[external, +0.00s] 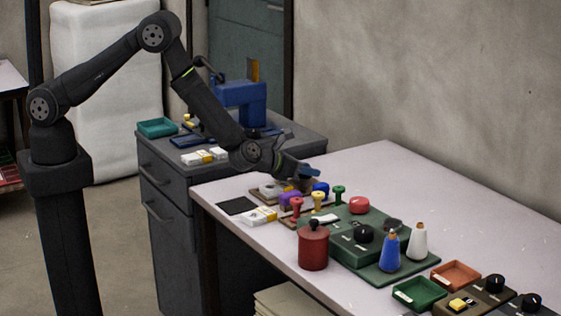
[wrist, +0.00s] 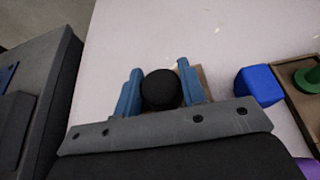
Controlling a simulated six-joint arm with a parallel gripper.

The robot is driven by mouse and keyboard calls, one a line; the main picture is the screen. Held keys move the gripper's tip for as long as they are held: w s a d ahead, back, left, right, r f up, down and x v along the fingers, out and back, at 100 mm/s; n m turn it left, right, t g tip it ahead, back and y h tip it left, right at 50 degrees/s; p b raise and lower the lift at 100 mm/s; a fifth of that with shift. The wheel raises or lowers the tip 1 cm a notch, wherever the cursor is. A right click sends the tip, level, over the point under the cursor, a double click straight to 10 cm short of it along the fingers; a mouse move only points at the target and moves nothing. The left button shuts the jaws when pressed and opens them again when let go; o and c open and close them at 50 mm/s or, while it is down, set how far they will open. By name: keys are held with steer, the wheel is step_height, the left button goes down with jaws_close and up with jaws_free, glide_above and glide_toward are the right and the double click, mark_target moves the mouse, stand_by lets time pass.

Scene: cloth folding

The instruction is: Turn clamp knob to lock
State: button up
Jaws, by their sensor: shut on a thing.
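A round black knob (wrist: 161,90) sits between the two blue fingers of my gripper (wrist: 159,72) in the wrist view. My gripper is shut on the knob, a finger on its left and right sides. A strip of brown base (wrist: 204,82) shows beside the right finger; most of the fixture under the knob is hidden. In the external view my gripper (external: 303,173) is low over the back left part of the table, and the knob cannot be made out there.
A blue block (wrist: 259,86) stands close to the right of my gripper. Purple, red, yellow and green (external: 339,194) handled stamps stand in front. A green panel (external: 372,262), a red canister (external: 313,246) and two bottles lie farther right. The table (external: 390,165) behind is clear.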

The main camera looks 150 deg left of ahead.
steer(key=n+g+h, duration=0.1)
steer(key=n+g, duration=0.4)
steer(key=g, duration=0.1)
steer(key=shift+n+g, duration=0.3)
steer(key=shift+n, duration=0.1)
steer(key=shift+s+n+g+h, duration=0.15)
steer(key=shift+n+g+h, duration=1.5)
steer(key=shift+n, duration=0.25)
steer(key=shift+g, duration=0.25)
steer(key=o, duration=1)
steer(key=shift+d, duration=0.1)
steer(key=v, duration=1.7)
steer(key=shift+w+r, duration=0.2)
